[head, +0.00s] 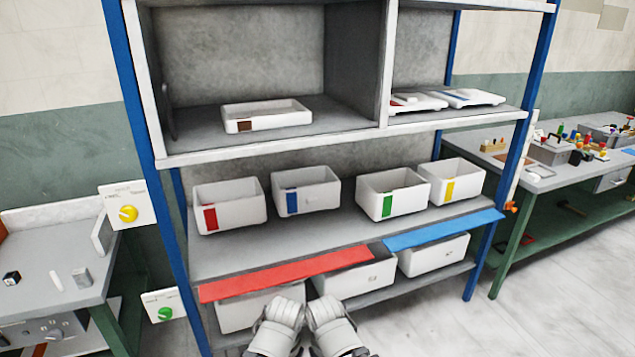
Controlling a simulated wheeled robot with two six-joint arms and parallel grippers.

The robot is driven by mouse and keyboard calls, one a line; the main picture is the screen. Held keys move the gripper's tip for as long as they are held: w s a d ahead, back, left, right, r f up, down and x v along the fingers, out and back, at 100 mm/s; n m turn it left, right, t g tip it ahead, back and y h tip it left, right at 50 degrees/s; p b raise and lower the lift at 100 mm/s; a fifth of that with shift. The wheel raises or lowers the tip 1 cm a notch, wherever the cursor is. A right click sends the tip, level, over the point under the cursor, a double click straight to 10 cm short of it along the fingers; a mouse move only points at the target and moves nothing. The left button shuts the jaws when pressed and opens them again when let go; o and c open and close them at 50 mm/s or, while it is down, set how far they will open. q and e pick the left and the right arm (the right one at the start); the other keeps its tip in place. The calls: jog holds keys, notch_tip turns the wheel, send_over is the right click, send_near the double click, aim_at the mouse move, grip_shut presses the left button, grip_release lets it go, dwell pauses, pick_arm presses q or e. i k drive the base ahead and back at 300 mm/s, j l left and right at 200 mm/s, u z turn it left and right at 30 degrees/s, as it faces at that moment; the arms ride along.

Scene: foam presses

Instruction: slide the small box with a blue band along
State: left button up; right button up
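The small box with a blue band (318,201) is a white, open-topped bin on the middle shelf. Its blue band is an upright label on the left part of its front face. It stands upright, second from the left, between a white box with a red band (240,214) and a white box with a green band (402,205), with gaps on both sides. Two grey rounded parts of my arms show at the bottom centre, in front of the lower shelf and apart from the box. No gripper fingers can be made out on them.
A white box with a yellow band (462,188) stands close to the green-banded one. The middle shelf (330,235) has bare room in front of the boxes. Red (290,274) and blue (440,231) strips lie below, over lower bins. A shallow tray (285,119) sits above.

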aim_at(315, 189)
jog(key=i+u, duration=0.15)
jog(key=i, duration=0.4)
jog(key=i+l+u, duration=0.2)
jog(key=i, duration=0.3)
jog(key=i+l+u, duration=0.15)
jog(key=i, duration=0.4)
jog(key=i+l+u, duration=0.2)
jog(key=i, duration=0.3)
jog(key=j, duration=0.25)
jog(key=i+l, duration=0.1)
jog(key=l, duration=0.15)
